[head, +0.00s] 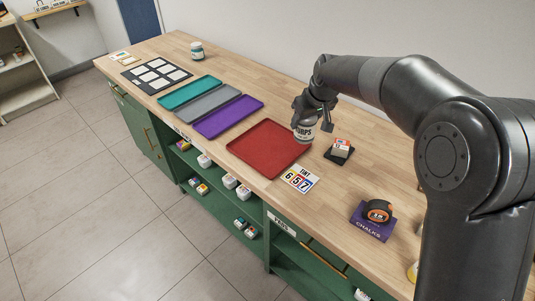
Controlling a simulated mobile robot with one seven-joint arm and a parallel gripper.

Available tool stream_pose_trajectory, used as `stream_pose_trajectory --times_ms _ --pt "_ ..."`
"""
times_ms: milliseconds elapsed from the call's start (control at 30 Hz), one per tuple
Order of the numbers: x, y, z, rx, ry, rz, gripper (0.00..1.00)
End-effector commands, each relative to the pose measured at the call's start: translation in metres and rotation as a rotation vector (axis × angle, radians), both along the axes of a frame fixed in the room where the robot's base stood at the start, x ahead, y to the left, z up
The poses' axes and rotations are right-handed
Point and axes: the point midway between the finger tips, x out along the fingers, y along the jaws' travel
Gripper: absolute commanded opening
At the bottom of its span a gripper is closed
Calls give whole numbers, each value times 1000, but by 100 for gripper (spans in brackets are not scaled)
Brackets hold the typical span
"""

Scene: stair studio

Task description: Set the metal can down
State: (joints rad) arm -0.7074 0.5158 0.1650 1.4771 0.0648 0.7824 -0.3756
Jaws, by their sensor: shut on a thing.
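The metal can (303,131) has a pale label with dark lettering. My gripper (308,118) is shut on it from above, and its fingers hide the can's upper part. The can is upright at the right corner of the red tray (262,143). I cannot tell whether its base touches the tray or hangs just above it. The red tray lies on the wooden counter (225,171) and its visible floor is bare.
Purple (228,117), grey (209,103) and teal (189,92) trays lie empty to the left. A number card (300,179), a small block on a dark pad (339,153) and a tape measure (378,211) on a purple chalks box (372,227) stand nearby. A jar (197,50) stands further back.

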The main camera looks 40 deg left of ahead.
Motion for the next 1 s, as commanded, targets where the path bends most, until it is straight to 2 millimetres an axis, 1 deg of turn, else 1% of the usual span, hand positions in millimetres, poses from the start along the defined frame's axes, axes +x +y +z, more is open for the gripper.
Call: stream_pose_trajectory --times_ms 167,400,533,633,767,867,1000 --pt "-16 26 -17 -2 3 9 24" --pt "-37 77 -50 -2 2 8 24" --pt "-45 97 -62 0 0 7 24" --pt "-47 105 -68 0 0 5 24" --pt "-49 108 -72 0 1 4 24" --pt "-49 108 -83 -2 2 5 24" --pt "-49 108 -104 -2 1 4 24"
